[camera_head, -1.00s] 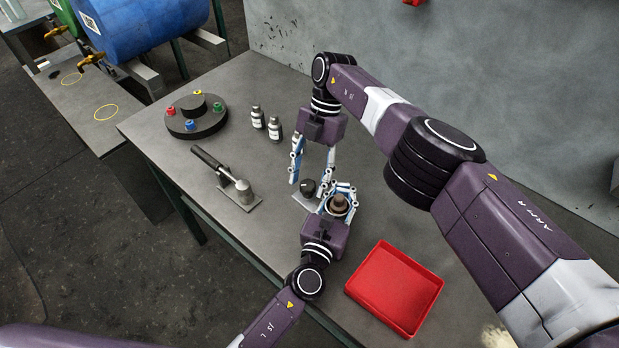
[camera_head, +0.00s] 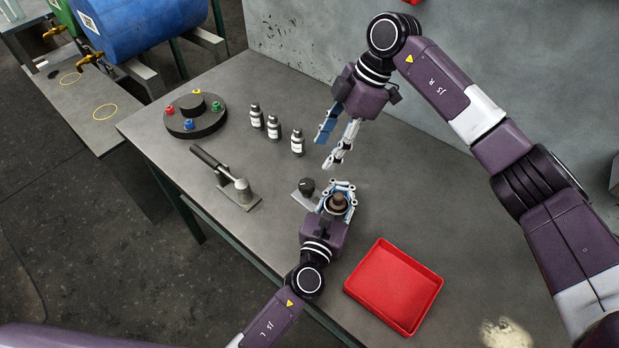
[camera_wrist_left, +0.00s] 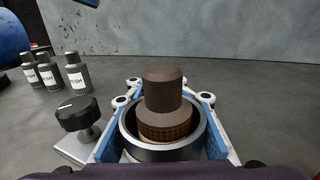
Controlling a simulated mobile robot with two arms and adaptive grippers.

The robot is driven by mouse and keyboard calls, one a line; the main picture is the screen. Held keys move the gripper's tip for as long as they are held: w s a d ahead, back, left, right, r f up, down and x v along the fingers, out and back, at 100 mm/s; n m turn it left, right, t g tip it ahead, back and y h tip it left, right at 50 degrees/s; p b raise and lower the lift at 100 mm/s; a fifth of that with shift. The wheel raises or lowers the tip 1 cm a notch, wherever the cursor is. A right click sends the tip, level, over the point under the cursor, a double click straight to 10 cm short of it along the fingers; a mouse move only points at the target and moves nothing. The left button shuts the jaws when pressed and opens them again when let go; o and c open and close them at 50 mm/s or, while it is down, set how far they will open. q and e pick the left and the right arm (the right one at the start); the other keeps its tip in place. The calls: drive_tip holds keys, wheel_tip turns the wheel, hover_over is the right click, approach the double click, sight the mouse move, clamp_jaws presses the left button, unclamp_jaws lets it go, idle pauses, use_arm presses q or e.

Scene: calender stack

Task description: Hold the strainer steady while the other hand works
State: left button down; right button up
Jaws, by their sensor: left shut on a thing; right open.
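The strainer (camera_head: 338,201) is a brown stepped cylinder with a meshed band, upright inside a grey metal ring. It shows large in the left wrist view (camera_wrist_left: 165,100). My left gripper (camera_head: 337,207) is shut around the ring, with its blue and white fingers on both sides. My right gripper (camera_head: 332,143) is open and empty, above and behind the strainer, apart from it. The ring's underside is hidden.
A black knob (camera_head: 306,186) on a plate sits just left of the strainer. Three small bottles (camera_head: 297,142) stand behind it. A lever device (camera_head: 240,192) and a round black stand (camera_head: 193,115) are on the left, a red tray (camera_head: 395,287) at front right.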

sight(307, 183)
drive_tip(key=shift+m, duration=0.3)
drive_tip(key=x, duration=1.1)
drive_tip(key=shift+f, duration=0.15)
drive_tip(key=c, duration=1.1)
